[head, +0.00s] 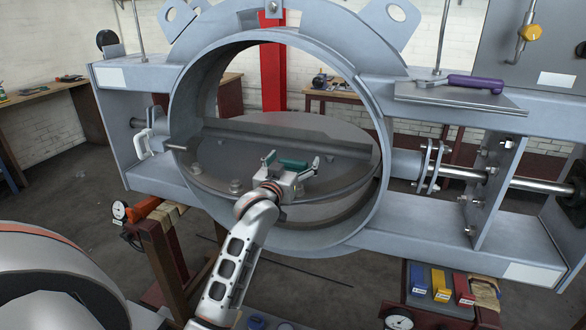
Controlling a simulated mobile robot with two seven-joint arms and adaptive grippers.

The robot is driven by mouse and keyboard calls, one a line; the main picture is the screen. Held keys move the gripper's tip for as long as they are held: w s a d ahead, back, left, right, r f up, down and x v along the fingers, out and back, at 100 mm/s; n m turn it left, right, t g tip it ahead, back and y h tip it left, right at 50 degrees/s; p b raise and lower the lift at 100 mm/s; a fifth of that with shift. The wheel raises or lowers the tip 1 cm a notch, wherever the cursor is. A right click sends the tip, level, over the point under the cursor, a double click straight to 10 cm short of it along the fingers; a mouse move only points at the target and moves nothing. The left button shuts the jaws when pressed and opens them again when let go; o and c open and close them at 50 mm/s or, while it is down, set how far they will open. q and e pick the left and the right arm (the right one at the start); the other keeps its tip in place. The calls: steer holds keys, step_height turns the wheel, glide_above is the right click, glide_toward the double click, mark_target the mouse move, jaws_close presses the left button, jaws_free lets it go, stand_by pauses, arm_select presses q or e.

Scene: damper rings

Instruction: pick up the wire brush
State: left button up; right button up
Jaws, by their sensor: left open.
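A small green object (292,164), which I take to be the wire brush, lies on the grey disc (225,165) inside the big round ring (180,110). Its bristles cannot be made out. My left gripper (291,169) reaches in over the disc from the front. Its fingers are spread, one at each side of the green part, and hide some of it. I cannot tell whether they touch it. My right gripper is out of view.
A purple-handled tool (475,82) lies on a grey plate (460,97) at the upper right. Blue, yellow and red boxes (441,284) stand low at the right. A white clamp (144,143) hangs at the left.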

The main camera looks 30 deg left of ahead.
arm_select(q)
steer(key=shift+w, duration=0.1)
steer(key=c, duration=1.3)
steer(key=shift+o, duration=0.2)
steer(key=shift+r, duration=0.15)
